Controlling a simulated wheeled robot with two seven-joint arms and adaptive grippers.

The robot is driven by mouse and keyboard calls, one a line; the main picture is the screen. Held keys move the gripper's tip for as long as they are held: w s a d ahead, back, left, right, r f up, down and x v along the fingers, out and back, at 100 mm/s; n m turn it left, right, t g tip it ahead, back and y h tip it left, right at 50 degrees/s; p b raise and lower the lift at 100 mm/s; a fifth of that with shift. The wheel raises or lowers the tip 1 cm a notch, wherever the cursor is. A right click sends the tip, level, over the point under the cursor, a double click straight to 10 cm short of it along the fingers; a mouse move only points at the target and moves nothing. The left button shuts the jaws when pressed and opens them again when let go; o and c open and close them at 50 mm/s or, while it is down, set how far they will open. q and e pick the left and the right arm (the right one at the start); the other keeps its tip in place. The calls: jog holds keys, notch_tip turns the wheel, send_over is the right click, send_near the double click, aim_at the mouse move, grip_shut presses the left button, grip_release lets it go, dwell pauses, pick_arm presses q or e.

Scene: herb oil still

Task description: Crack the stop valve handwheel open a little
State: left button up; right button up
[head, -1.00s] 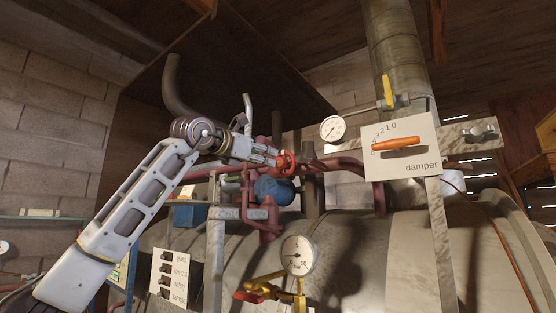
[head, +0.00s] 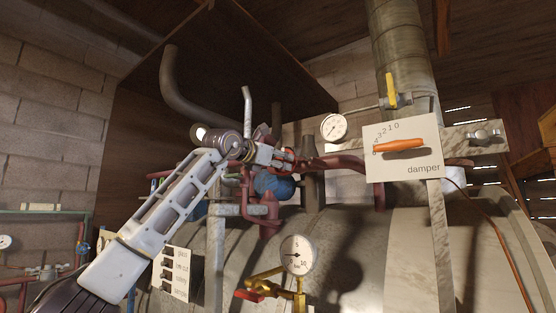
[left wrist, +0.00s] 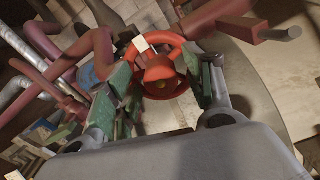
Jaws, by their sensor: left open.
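The stop valve handwheel is a red-orange ring with a hub, seen face-on in the left wrist view (left wrist: 163,72). In the head view only a small part of the handwheel (head: 289,154) shows behind my left gripper (head: 276,157). My left gripper is open. In the left wrist view its green-padded fingers (left wrist: 160,88) stand on either side of the handwheel, one left and one right. I cannot tell whether either finger touches the rim. My right gripper is not in view.
Dark red pipes and a blue valve body (head: 274,187) lie close below the gripper. A damper plate (head: 402,165) with an orange lever stands to the right. A pressure gauge (head: 297,254) and a red-handled brass valve (head: 250,295) sit lower in front of the boiler.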

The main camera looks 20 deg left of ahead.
pick_arm(q)
jog(key=c, duration=1)
jog(key=shift+n, duration=0.5)
jog(key=n+b, duration=0.3)
jog(key=n, duration=0.6)
jog(key=shift+r, duration=0.1)
jog(key=shift+a, duration=0.1)
jog(key=o, duration=1)
